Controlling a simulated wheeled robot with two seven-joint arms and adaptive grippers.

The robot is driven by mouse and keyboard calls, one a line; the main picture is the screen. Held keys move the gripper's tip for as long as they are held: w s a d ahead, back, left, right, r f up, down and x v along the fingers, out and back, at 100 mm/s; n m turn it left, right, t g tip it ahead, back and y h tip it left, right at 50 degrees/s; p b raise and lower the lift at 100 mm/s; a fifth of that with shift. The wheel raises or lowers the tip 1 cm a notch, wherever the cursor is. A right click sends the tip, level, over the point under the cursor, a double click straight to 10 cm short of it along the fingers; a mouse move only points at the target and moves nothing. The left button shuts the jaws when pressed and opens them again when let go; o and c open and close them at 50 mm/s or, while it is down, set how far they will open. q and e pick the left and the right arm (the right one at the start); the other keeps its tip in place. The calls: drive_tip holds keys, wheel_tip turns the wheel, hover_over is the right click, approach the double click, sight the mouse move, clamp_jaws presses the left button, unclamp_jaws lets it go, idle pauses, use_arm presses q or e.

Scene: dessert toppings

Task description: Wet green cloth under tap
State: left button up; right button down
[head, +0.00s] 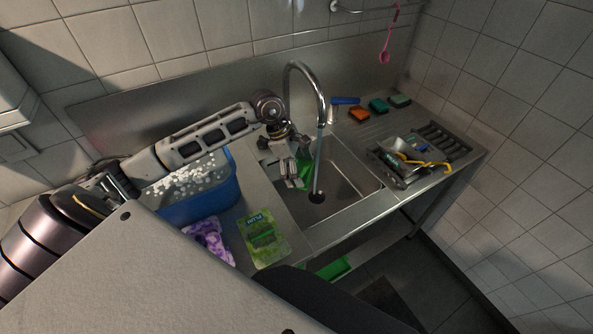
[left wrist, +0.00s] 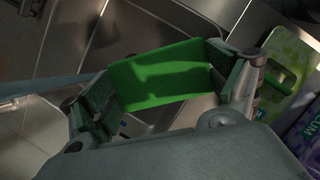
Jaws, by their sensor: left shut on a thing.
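The green cloth (head: 305,167) is over the sink basin (head: 345,180), partly hidden by my left gripper (head: 292,180) in the head view. In the left wrist view the cloth (left wrist: 160,75) spans the space between the two fingers of the left gripper (left wrist: 165,85), which is shut on it. The curved metal tap (head: 322,95) stands behind the sink. A thin bluish stream (head: 318,160) runs down from its spout into the basin, just right of the gripper. In the left wrist view the stream (left wrist: 50,85) reaches the cloth's left edge. My right gripper is out of view.
A blue tub (head: 200,205) with white bits stands left of the sink. Orange and green sponges (head: 359,116) lie behind right. A metal tray (head: 400,170) with utensils is on the right drainboard.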

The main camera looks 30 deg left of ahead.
sight(308, 161)
use_arm(q)
drive_tip(key=shift+w+d+f, duration=0.1)
drive_tip(key=shift+w+f, duration=0.05)
drive_tip(key=shift+w, duration=0.7)
drive_tip(key=shift+w+f, duration=0.2)
drive_tip(key=shift+w, duration=0.65)
drive_tip(key=shift+w+d+f, duration=0.1)
drive_tip(key=shift+w+f, duration=0.05)
drive_tip(key=shift+w, duration=0.7)
drive_tip(key=shift+w+f+b, duration=0.25)
drive_tip(key=shift+w+b, duration=0.35)
drive_tip(key=shift+w, duration=0.45)
drive_tip(key=shift+w+f+b, duration=0.2)
drive_tip(key=shift+w+b, duration=0.35)
drive_tip(key=shift+w, duration=0.45)
drive_tip(key=shift+s, duration=0.15)
drive_tip(key=shift+s+a+b, duration=0.15)
drive_tip(key=shift+s+b, duration=0.35)
drive_tip(key=shift+s, duration=3.35)
